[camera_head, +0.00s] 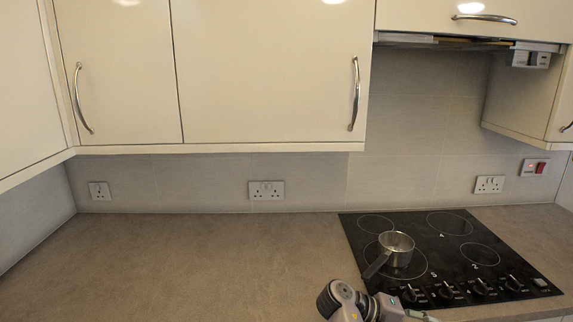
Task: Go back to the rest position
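Part of one of my arms shows at the bottom edge, right of the middle, in front of the hob. It has a dark round joint and grey links that run right along the lower edge of the picture. I cannot make out gripper fingers on it, and the rest is cut off by the frame. No other arm is in view. A small metal saucepan (397,248) stands upright on the front left ring of the black hob (440,255). Its dark handle points toward the front left, above my arm in the picture. Nothing is seen holding it.
The brown worktop (190,265) is bare left of the hob. Cream wall cabinets (270,70) with closed doors hang above it. An extractor hood (470,42) is over the hob. Control knobs (447,290) line the hob's front edge, close to my arm in the picture.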

